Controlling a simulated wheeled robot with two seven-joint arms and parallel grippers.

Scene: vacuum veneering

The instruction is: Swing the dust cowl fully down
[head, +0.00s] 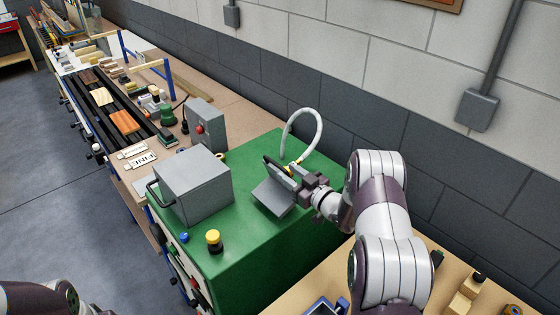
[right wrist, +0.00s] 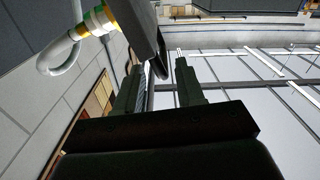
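The dust cowl (head: 274,196) is a grey angled plate on top of the green machine (head: 260,245), with a pale flexible hose (head: 291,128) looping up behind it. It stands tilted, not flat. My right gripper (head: 296,177) is at its right side, close to the hose end. In the right wrist view the two fingers (right wrist: 160,85) are apart. The dark cowl edge (right wrist: 151,40) reaches down by the left finger, with a gap towards the right finger; contact cannot be told. Only a bit of my left arm shows at bottom left; its gripper is out of frame.
A grey box with a black handle (head: 195,187) stands on the green machine left of the cowl. A yellow-topped knob (head: 213,240) is in front of it. A grey control box (head: 204,122) stands behind. The block wall runs close along the back.

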